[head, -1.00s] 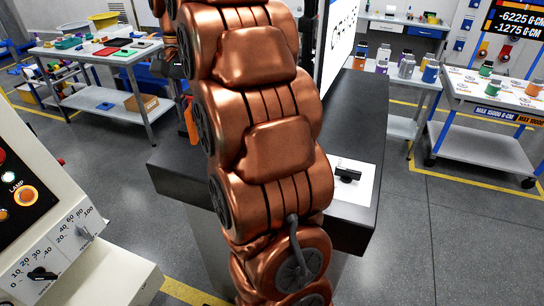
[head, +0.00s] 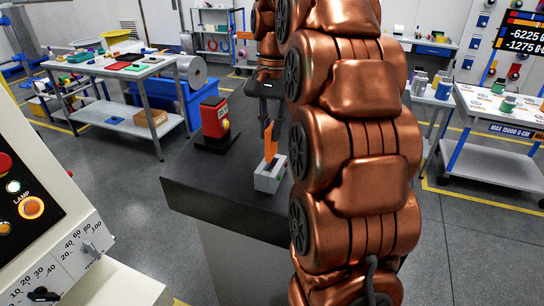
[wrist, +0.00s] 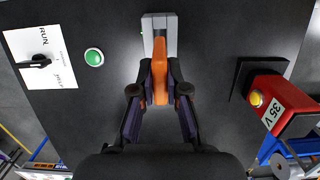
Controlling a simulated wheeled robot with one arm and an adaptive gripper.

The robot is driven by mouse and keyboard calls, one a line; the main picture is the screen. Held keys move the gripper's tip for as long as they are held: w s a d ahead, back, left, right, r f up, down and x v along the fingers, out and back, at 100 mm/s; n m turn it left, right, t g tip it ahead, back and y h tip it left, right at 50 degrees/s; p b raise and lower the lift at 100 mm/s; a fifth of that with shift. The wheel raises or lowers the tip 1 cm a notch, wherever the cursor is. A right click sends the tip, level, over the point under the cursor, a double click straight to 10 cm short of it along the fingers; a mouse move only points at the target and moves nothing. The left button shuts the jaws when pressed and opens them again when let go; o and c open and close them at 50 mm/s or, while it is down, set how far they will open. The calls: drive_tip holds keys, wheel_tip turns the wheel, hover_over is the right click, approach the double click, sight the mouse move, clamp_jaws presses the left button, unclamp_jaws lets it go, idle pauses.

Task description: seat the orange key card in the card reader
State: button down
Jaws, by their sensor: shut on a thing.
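The orange key card (head: 268,138) stands upright over the grey card reader (head: 268,180) in the head view, its lower end at the reader's top. In the wrist view the card (wrist: 159,88) is between the fingers of my gripper (wrist: 160,74), which is shut on it. The far end of the card overlaps the pale grey reader (wrist: 148,24) and lies in line with its slot. I cannot tell how deep the card sits. My gripper (head: 268,118) is just above the reader in the head view.
A red box with a yellow button (wrist: 288,108) stands on a black base right of the reader in the wrist view. A green button (wrist: 94,57) and a white plate with a black knob (wrist: 42,58) are on the left.

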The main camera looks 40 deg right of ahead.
sight(271, 147)
drive_tip(key=shift+f+p, duration=0.3)
drive_tip(key=shift+p, duration=0.2)
drive_tip(key=shift+f+p, duration=0.7)
drive_tip(key=shift+f, duration=1.55)
drive_tip(key=shift+f, duration=0.15)
drive_tip(key=c, duration=1.2)
unclamp_jaws()
drive_tip(key=shift+w+d+r+b, duration=0.15)
drive_tip(key=shift+r+b, duration=0.3)
drive_tip(key=shift+r, duration=0.75)
drive_tip(key=shift+w+d+r+b, duration=0.15)
drive_tip(key=shift+r+b, duration=0.3)
drive_tip(key=shift+r, duration=0.75)
wheel_tip(271, 147, up, 4)
drive_tip(key=shift+d+f+p, duration=0.15)
drive_tip(key=shift+f+p, duration=0.1)
drive_tip(key=shift+p, duration=0.95)
drive_tip(key=r+p, duration=0.4)
drive_tip(key=shift+d, duration=0.2)
